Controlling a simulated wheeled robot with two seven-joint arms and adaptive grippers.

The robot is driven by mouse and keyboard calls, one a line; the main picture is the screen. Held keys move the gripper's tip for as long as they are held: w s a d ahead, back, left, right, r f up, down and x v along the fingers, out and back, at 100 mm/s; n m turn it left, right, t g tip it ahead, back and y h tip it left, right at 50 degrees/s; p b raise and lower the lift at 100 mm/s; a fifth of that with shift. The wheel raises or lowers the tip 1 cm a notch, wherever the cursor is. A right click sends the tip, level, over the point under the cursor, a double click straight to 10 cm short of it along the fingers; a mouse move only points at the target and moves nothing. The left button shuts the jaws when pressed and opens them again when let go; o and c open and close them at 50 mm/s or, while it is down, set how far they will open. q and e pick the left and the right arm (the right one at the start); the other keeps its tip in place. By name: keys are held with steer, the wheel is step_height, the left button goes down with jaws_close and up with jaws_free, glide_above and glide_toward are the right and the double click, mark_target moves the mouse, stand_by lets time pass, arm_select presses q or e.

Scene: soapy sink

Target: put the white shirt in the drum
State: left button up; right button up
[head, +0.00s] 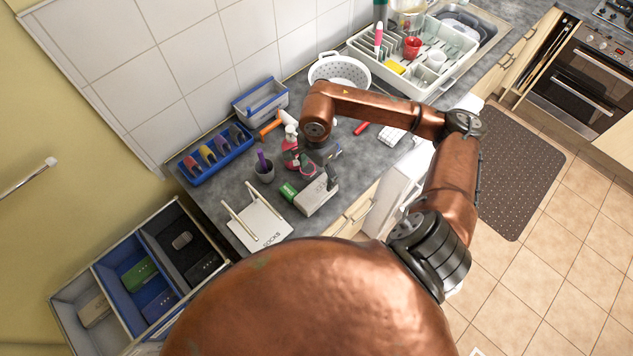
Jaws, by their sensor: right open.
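I cannot make out a white shirt in the head view. No drum opening shows. A white appliance (402,184) stands under the counter's front edge, partly hidden by my right arm; I cannot tell whether it holds the drum. My right gripper (321,172) is open and points down over the counter, close to a grey-and-green box (317,195) and a pink-red item (291,150). I see nothing held in it. My left gripper is not in view.
A white SOCKS holder (259,228) stands at the counter's near end. A divided bin (113,264) with boxes is at lower left.

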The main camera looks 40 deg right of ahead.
steer(key=b, duration=0.2)
glide_above(316, 191)
steer(key=f, duration=0.4)
steer(key=shift+w+a+f, duration=0.1)
steer(key=shift+a+f, duration=0.1)
steer(key=shift+a, duration=0.05)
steer(key=shift+w+f+p, duration=0.1)
steer(key=shift+f+p, duration=0.2)
steer(key=shift+f, duration=0.4)
steer(key=f, duration=0.1)
steer(key=f+p, duration=0.1)
steer(key=f, duration=0.3)
steer(key=shift+s+d+p, duration=0.2)
steer(key=shift+s+p, duration=0.1)
steer(key=shift+p, duration=0.05)
steer(key=shift+f, duration=0.6)
steer(key=shift+c, duration=0.6)
steer(key=c, duration=1.4)
steer(key=shift+r, duration=0.15)
